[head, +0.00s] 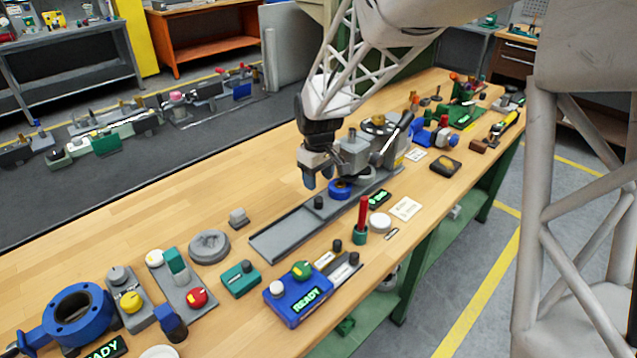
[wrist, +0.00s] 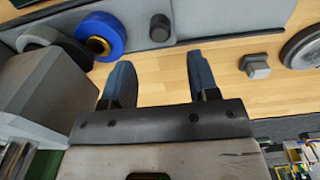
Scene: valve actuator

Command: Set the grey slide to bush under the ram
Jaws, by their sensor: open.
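The grey slide (wrist: 137,12) is a flat plate in a long grey track (head: 272,240). A short dark knob (head: 318,203) stands on it; the knob also shows in the wrist view (wrist: 160,28). A blue ring (head: 340,188) with a brass-coloured bush (wrist: 97,46) in its middle sits left of the knob in the wrist view. The grey press block (head: 354,153) stands at the track's far end; its ram is not clearly seen. My gripper (wrist: 161,82) is open and empty, its fingers pointing toward the track, apart from knob and ring.
A grey square-topped piece (head: 238,217) and a grey round part (head: 209,246) lie left of the track. A red-handled tool (head: 362,215) stands upright in front of it. A blue READY box (head: 300,297) is nearer. Bare wood lies along the track's left side.

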